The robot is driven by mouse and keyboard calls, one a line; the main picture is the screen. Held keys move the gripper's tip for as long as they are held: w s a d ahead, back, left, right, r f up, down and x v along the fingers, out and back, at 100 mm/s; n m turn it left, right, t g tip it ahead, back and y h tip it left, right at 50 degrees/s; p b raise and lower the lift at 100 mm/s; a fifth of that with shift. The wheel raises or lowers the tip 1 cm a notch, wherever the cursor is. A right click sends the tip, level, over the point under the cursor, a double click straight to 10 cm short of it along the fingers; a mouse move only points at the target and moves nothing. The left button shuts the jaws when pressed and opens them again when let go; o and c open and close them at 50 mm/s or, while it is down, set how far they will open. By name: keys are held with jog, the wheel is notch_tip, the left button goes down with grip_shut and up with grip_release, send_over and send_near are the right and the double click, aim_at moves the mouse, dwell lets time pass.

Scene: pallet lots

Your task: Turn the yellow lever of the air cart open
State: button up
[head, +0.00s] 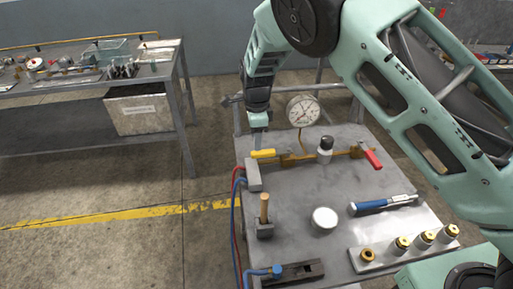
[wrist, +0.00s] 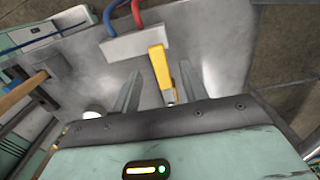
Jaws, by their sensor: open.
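The yellow lever (head: 263,154) is at the left end of a brass pipe on the grey air cart (head: 335,195). In the wrist view the yellow lever (wrist: 160,68) stands between the two fingers of my gripper (wrist: 157,85), with a gap on both sides. My gripper (head: 259,120) is open and points down over the lever in the head view. Its fingertips are hard to make out there. A red lever (head: 371,157) sits at the pipe's right end. The lower end of the yellow lever is partly hidden by my gripper in the wrist view.
A pressure gauge (head: 303,111) rises behind the pipe, close to my gripper. A grey block (head: 253,175) with red and blue hoses is beside the yellow lever. A wooden handle (head: 264,208), a white round lid (head: 325,219) and a blue-handled tool (head: 383,204) are nearer the front.

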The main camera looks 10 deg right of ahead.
notch_tip(320, 180, up, 12)
jog(key=b, duration=0.1)
jog(key=shift+r, duration=0.2)
jog(key=s+r+n+g+y, duration=0.1)
jog(key=s+r+n, duration=0.1)
jog(key=s+n, duration=0.8)
jog(key=s+r+n+y, duration=0.15)
jog(key=s+n, duration=0.35)
jog(key=s, duration=0.8)
jog(key=s+d+f+n+t+h, duration=0.1)
jog(key=s+d+n, duration=0.3)
jog(key=s+n, duration=0.6)
jog(key=s+h, duration=0.1)
jog(key=s, duration=0.3)
jog(key=shift+s+f+n, duration=0.25)
jog(key=shift+s+n, duration=0.1)
jog(key=shift+n, duration=0.05)
jog(key=shift+d, duration=0.1)
